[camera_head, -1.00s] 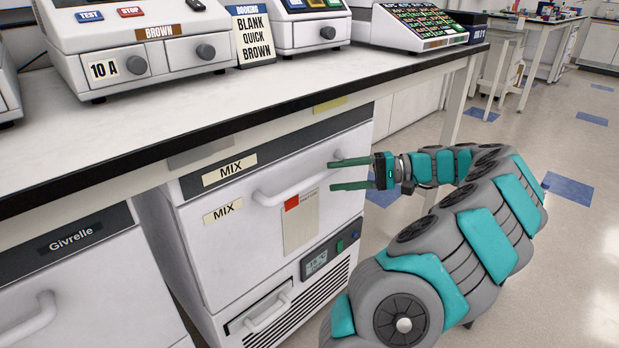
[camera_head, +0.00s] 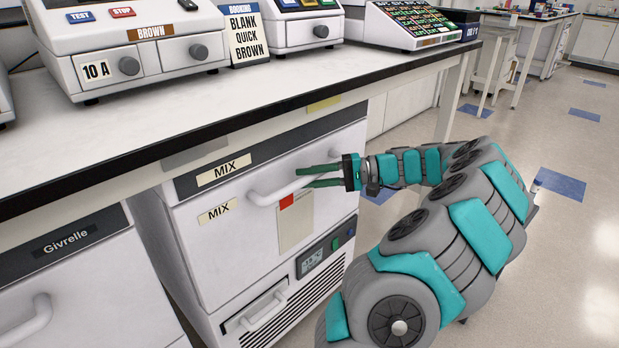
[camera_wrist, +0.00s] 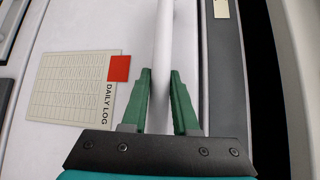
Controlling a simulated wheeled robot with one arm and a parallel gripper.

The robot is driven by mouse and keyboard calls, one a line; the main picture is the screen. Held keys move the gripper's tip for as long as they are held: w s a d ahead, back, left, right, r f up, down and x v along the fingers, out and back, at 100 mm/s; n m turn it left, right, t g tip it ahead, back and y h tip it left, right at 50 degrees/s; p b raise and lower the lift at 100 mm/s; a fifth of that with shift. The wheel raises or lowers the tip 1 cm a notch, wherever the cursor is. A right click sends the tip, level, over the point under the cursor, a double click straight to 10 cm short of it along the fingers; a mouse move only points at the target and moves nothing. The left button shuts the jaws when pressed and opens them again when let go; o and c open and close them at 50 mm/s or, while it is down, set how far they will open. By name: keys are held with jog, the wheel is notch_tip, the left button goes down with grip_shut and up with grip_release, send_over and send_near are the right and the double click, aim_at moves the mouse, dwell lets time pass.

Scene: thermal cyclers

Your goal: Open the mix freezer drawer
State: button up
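The mix freezer (camera_head: 250,235) stands under the bench, white, with two MIX labels on its front. Its drawer front is closed flush. A white bar handle (camera_head: 268,195) runs across the drawer; it also shows upright in the wrist view (camera_wrist: 163,45). My gripper (camera_head: 303,178) is at the handle's right part. In the wrist view, its two green fingers (camera_wrist: 161,95) lie on either side of the bar, close against it. They look shut on the bar. The fingertips hide a little of the handle in the head view.
A daily log sheet with a red patch (camera_wrist: 75,90) is on the drawer front beside the handle. The bench edge (camera_head: 250,127) overhangs the freezer. A Givrelle unit (camera_head: 85,285) stands at left. Open floor (camera_head: 560,240) lies at right.

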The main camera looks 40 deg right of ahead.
grip_shut()
dwell(0.9)
